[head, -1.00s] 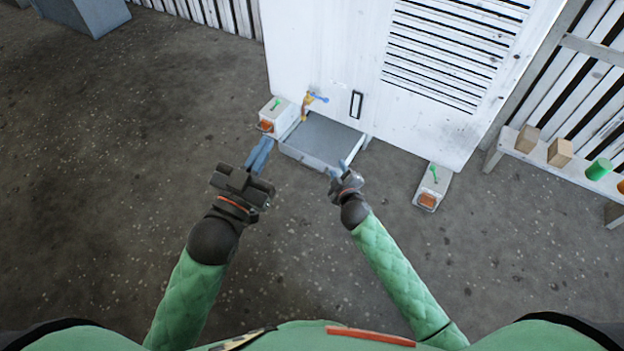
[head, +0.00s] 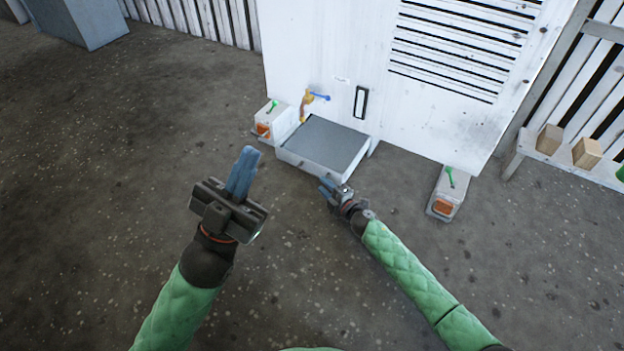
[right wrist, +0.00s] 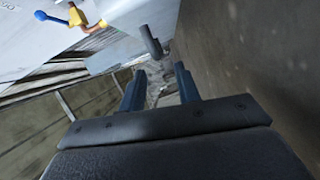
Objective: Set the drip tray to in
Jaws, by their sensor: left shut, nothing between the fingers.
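The drip tray (head: 322,145) is a shallow grey drawer at the foot of the white blower housing (head: 330,40). It sticks out in front of the panel. My left gripper (head: 243,172) is shut and empty, to the left of the tray's front corner and apart from it. My right gripper (head: 329,187) is just in front of the tray's front face, towards its right end. In the right wrist view its two blue fingers (right wrist: 159,86) stand apart with nothing seen held between them. Whether it touches the tray cannot be told.
A yellow tap with a blue lever (head: 308,98) is above the tray's left rear. White boxes with orange fronts and green levers stand at the left (head: 270,122) and right (head: 447,192). A bench with wooden blocks (head: 587,153) is at the right. The floor in front is clear.

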